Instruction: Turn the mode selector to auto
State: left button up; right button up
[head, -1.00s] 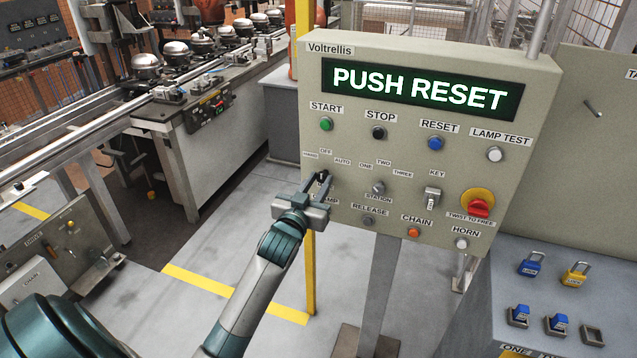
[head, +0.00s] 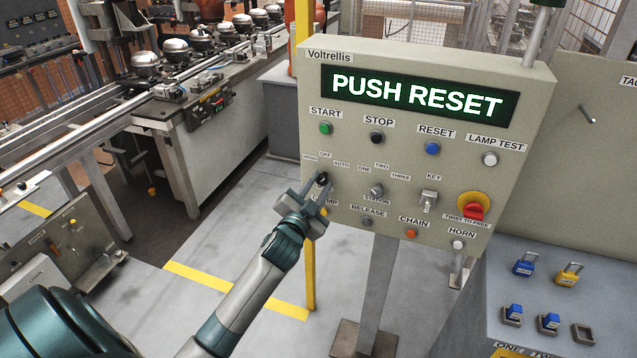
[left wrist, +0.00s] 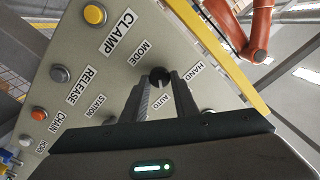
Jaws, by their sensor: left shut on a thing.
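The mode selector is a black knob (head: 321,179) at the left of the panel, below the HAND, OFF and AUTO labels. My left gripper (head: 317,186) reaches it from below and is shut on it. In the left wrist view the knob (left wrist: 159,76) sits between the two fingertips (left wrist: 160,86), with the MODE label above left and the AUTO and HAND labels at its right. Which label the knob points to cannot be told. The control panel (head: 400,150) has a display (head: 415,97) reading PUSH RESET. My right gripper is not in view.
Nearby on the panel are the station selector (head: 376,191), the key switch (head: 429,199), the red emergency knob (head: 473,211) and several push buttons. In the left wrist view the yellow clamp button (left wrist: 95,14) is near. A yellow post (head: 310,270) stands behind the arm.

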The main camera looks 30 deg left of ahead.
pick_arm(q)
jog(key=shift+m, duration=0.6)
jog(key=o, duration=1)
jog(key=shift+s+d+f, duration=0.1)
jog(key=shift+s+d, duration=0.05)
jog(key=shift+s, duration=0.35)
jog(key=shift+b+v, duration=2.45)
jog(key=shift+v, duration=5.8)
